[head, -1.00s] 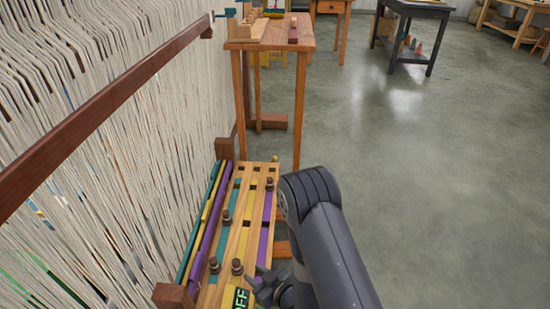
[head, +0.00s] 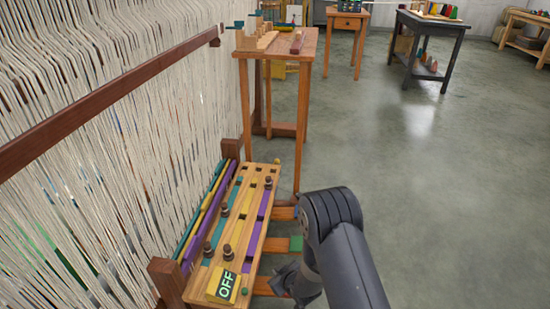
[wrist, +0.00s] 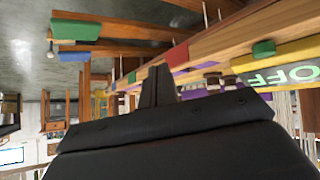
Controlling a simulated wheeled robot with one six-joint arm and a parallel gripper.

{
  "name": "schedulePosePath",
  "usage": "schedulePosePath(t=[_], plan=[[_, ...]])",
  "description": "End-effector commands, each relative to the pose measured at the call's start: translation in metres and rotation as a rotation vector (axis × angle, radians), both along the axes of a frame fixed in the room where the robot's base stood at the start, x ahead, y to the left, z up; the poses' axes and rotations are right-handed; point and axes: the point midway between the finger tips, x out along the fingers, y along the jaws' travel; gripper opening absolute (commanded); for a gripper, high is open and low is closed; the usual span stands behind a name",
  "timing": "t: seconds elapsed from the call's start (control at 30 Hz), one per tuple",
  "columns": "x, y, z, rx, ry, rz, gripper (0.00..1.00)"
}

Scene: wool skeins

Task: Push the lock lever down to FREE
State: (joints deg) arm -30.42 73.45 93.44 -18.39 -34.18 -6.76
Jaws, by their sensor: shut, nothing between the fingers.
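A slatted wooden board (head: 221,255) with coloured strips and dark pegs stands low beside the loom. A black plate reading OFF in green (head: 226,285) sits on its near end; it also shows in the wrist view (wrist: 288,75). I see no marking FREE and cannot tell which part is the lock lever. A small red tab (wrist: 178,54) shows on the board's side edge in the wrist view. My gripper (head: 282,284) is low at the right of the board's near end, seemingly apart from it. In the wrist view its dark fingers (wrist: 157,86) are together and empty.
Loom threads (head: 90,130) and a dark beam (head: 95,98) fill the left. Wooden bars with green (wrist: 75,30) and blue (wrist: 73,56) ends project from under the board.

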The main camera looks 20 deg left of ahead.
Motion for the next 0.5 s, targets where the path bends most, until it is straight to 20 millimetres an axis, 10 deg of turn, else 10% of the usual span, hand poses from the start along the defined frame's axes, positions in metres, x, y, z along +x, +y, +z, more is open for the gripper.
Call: schedulePosePath(t=[0.5], plan=[[0.098, 0.002, 0.016, -0.398, 0.293, -0.148, 0.0]])
